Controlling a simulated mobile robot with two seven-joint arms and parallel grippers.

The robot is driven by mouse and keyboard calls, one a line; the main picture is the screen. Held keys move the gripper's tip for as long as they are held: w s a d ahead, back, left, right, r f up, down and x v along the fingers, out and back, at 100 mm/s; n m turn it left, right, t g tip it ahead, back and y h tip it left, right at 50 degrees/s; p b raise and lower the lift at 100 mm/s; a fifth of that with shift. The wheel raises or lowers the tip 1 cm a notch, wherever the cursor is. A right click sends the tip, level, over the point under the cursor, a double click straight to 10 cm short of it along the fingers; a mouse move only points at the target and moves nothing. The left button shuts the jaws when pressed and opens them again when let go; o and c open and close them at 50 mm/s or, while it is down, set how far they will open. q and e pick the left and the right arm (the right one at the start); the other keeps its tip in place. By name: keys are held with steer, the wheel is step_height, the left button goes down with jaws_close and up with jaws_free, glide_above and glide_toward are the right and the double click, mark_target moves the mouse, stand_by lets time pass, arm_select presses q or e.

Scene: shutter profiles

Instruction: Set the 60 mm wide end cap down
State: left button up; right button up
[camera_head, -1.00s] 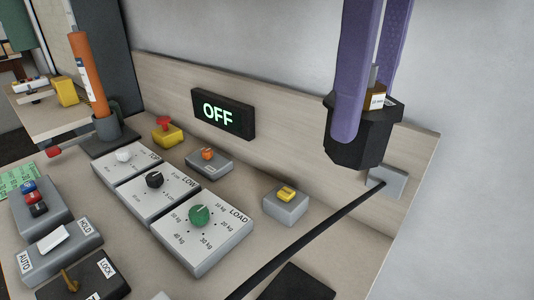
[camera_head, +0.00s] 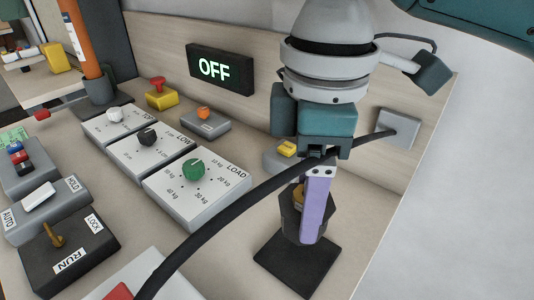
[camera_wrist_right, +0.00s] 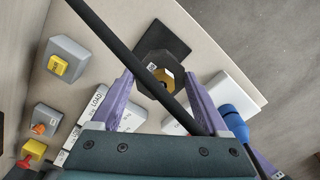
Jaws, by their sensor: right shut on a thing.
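The end cap is a dark, faceted block (camera_head: 290,217) with a brass-coloured middle. It is upright over the black square mat (camera_head: 291,271) at the front right of the bench. I cannot tell whether its underside touches the mat. My right gripper (camera_head: 311,232) points down with its purple fingers shut on the cap. In the right wrist view, the cap (camera_wrist_right: 149,61) lies between the fingertips (camera_wrist_right: 160,76) with the mat (camera_wrist_right: 170,32) beyond it. My left gripper is not in the head view; a purple finger-like part and a blue cylinder show at the wrist view's lower right.
A black cable (camera_head: 225,222) runs from the grey wall plate (camera_head: 399,128) in front of my right gripper. A grey box with a yellow switch (camera_head: 288,148) stands just behind it. The LOAD dial panel (camera_head: 212,210) is to the left. The display (camera_head: 221,69) reads OFF.

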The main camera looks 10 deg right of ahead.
steer(key=shift+f+b, duration=0.35)
steer(key=shift+f, duration=2.4)
steer(key=shift+f, duration=0.15)
steer(key=o, duration=1.2)
steer(key=shift+o, duration=0.2)
